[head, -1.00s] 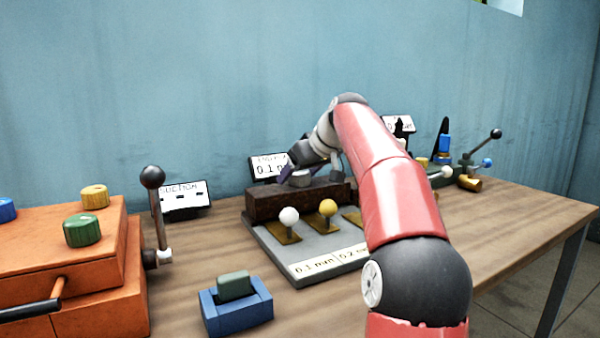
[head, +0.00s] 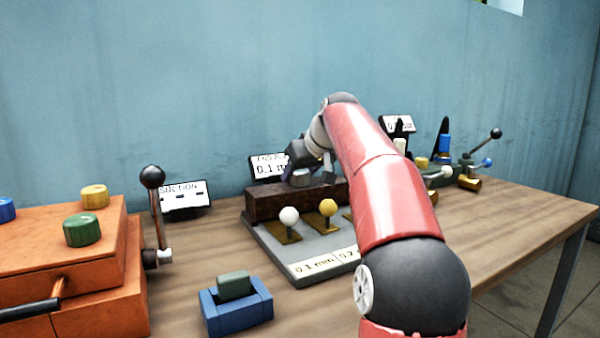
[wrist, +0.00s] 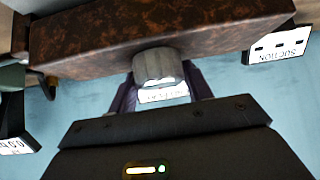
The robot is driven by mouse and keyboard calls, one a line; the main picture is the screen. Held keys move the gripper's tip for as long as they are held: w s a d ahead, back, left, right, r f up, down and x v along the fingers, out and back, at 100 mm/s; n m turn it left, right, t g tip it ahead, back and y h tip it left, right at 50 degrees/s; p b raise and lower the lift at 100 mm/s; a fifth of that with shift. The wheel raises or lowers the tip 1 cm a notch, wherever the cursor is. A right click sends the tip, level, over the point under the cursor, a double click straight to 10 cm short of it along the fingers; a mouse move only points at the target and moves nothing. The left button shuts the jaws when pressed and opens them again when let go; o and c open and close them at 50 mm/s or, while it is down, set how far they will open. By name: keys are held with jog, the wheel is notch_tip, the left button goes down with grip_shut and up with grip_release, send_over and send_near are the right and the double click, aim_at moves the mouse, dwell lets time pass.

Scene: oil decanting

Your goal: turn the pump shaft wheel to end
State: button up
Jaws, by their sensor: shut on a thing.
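The likely shaft wheel is a ridged grey knob (wrist: 158,68) on the long rusty brown block (wrist: 190,28). In the wrist view the two dark fingers of my gripper (wrist: 163,88) lie on either side of the knob, shut on it. In the head view my gripper (head: 302,172) is over the back of the brown block (head: 290,201), and the grey knob (head: 301,181) shows small beneath it. My arm covers the right part of the block. How far the knob is turned cannot be told.
White-knobbed (head: 289,216) and yellow-knobbed (head: 327,208) levers stand before the block. An orange machine (head: 70,255) with a black-balled lever (head: 153,178) is at left. A blue holder (head: 238,308) sits in front. Labelled displays (head: 268,167) stand behind. The table's right front is clear.

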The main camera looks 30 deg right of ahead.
jog(key=m+h, duration=0.2)
jog(key=m, duration=0.1)
jog(key=shift+a+h, duration=0.2)
jog(key=shift+h, duration=0.2)
jog(key=m+g+h, duration=0.1)
jog(key=m+h, duration=0.1)
jog(key=m, duration=0.2)
jog(key=shift+w, duration=0.1)
jog(key=m+g+h, duration=0.1)
jog(key=m, duration=0.1)
jog(key=m+g+h, duration=0.2)
jog(key=m, duration=0.1)
jog(key=shift+h, duration=0.3)
jog(key=shift+m, duration=0.3)
jog(key=o, duration=1)
jog(key=v, duration=0.7)
jog(key=shift+a+r, duration=0.25)
jog(key=shift+r, duration=0.05)
